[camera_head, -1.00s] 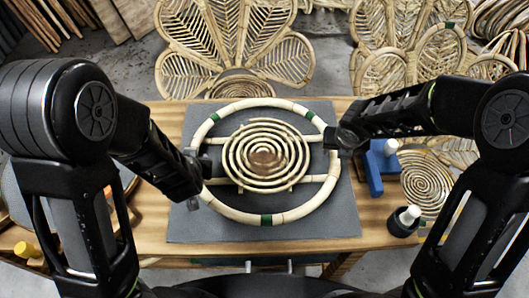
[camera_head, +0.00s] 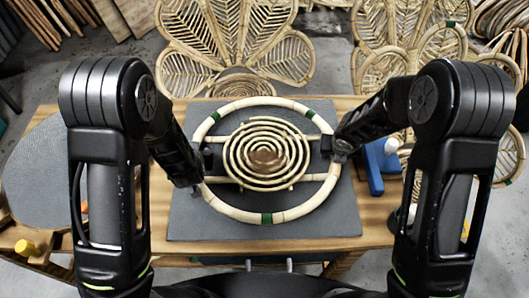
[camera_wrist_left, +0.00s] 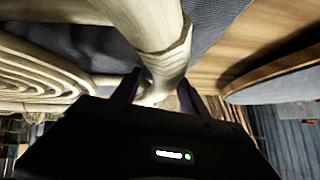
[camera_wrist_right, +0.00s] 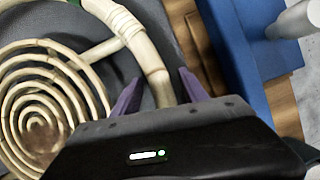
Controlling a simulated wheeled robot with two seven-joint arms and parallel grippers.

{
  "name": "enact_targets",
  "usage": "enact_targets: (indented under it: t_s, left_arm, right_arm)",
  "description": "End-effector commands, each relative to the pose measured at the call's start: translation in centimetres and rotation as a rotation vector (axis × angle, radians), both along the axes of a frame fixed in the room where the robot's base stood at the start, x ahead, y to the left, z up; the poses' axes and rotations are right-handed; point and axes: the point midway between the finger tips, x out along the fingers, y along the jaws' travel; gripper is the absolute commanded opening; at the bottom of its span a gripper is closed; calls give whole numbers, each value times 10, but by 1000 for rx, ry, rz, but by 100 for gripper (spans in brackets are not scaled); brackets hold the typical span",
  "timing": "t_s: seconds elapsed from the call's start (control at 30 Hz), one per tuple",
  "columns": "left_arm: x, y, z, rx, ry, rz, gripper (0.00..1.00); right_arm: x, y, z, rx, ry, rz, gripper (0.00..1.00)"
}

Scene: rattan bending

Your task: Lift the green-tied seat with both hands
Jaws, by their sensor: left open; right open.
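The green-tied seat (camera_head: 268,218) is a pale rattan ring with green bindings and a spiral centre, lying flat on a dark grey mat (camera_head: 195,225). My left gripper (camera_head: 203,172) is at the ring's left side. In the left wrist view its open fingers (camera_wrist_left: 160,90) straddle the ring's cane (camera_wrist_left: 165,35). My right gripper (camera_head: 333,148) is at the ring's right side. In the right wrist view its open fingers (camera_wrist_right: 158,95) stand on either side of the ring's cane (camera_wrist_right: 152,62). Contact with the cane cannot be told.
A blue tool (camera_head: 375,165) stands just right of the mat on the wooden table (camera_head: 290,252). It is close beside my right gripper in the right wrist view (camera_wrist_right: 240,45). Rattan chair backs (camera_head: 235,40) stand behind the table. A yellow-capped item (camera_head: 25,247) is at the front left.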

Motion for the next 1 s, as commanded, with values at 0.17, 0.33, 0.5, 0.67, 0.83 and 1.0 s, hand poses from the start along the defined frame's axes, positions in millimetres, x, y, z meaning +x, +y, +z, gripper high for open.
enact_targets:
  t_s: [0.17,0.33,0.5,0.67,0.83,1.0]
  left_arm:
    - [0,0,0,0,0,0,43]
    - [0,0,0,0,0,0,29]
    - [0,0,0,1,0,-1,15]
    - [0,0,0,0,0,0,2]
    - [0,0,0,0,0,0,0]
    - [0,0,0,0,0,0,0]
  right_arm:
    - [0,0,0,0,0,0,43]
    - [0,0,0,0,0,0,29]
    - [0,0,0,0,1,0,15]
    - [0,0,0,0,1,0,2]
    - [0,0,0,0,0,0,0]
    - [0,0,0,1,1,-1,0]
